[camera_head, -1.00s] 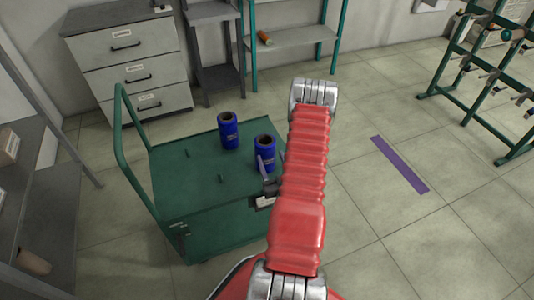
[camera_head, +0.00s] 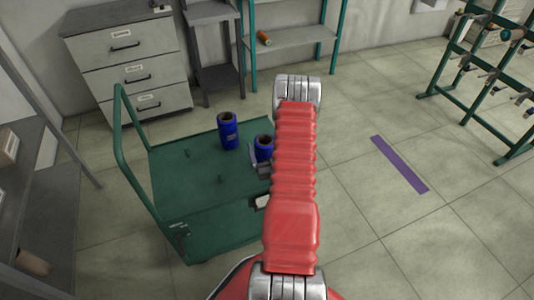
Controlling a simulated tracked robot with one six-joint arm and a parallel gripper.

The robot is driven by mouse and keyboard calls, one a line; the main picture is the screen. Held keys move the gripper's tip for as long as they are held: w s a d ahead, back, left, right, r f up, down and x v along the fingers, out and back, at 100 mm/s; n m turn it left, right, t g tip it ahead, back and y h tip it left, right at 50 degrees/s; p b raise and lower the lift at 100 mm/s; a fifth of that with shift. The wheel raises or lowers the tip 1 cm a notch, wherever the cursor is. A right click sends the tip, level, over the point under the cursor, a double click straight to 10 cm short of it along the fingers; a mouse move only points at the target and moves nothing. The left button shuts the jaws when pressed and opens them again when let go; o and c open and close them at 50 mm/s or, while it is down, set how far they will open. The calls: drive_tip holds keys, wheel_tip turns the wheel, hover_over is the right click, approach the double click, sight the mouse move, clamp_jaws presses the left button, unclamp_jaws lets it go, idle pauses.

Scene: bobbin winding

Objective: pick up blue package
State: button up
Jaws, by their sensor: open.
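Two blue packages, each an upright cylinder with an open, brownish core at the top, stand on a green cart (camera_head: 190,205). The left blue package (camera_head: 228,131) is in full view. The right blue package (camera_head: 263,146) is partly hidden behind my gripper and my red arm. My gripper (camera_head: 257,168) is open and shows as a small dark shape just in front of the right package, overlapping its lower part. Most of the gripper is hidden by my arm, and I cannot tell whether it touches the package.
The cart has short pegs on its deck and a tall handle (camera_head: 124,140) at left. A drawer cabinet (camera_head: 128,62) and a green-legged shelf with an orange-ended roll (camera_head: 264,38) stand behind. A green rack (camera_head: 480,75) is at right. The floor around the purple strip (camera_head: 399,164) is clear.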

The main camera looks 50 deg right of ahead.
sight(263, 139)
drive_tip(key=shift+x, duration=2.3)
drive_tip(key=shift+c, duration=0.6)
drive_tip(key=c, duration=1.8)
drive_tip(key=shift+r, duration=5)
